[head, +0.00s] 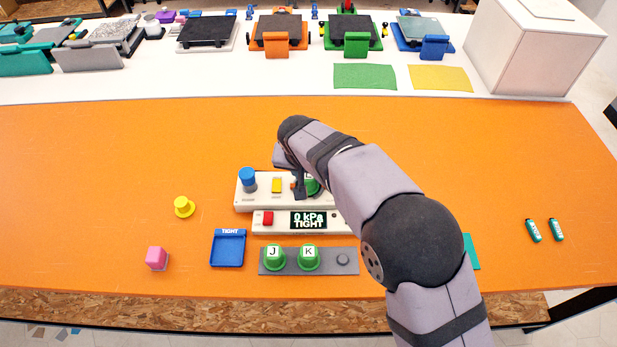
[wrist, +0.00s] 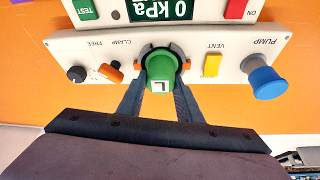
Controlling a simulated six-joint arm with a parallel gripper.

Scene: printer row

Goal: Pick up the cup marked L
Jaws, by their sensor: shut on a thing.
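The green cup marked L (wrist: 161,72) sits upright in the round holder of the white pump panel (wrist: 215,55). My gripper (wrist: 159,92) is shut on this cup, with one dark finger on each side. Small orange clamp pads show on both sides of the holder. In the head view, the cup (head: 312,186) is partly hidden by my gripper (head: 300,188) and arm. Whether the cup is lifted at all I cannot tell.
Green cups J (head: 273,258) and K (head: 308,258) stand in a grey rack (head: 343,271). A blue tray (head: 228,262) marked TIGHT, a pink block (head: 156,258) and a yellow piece (head: 184,207) lie left.

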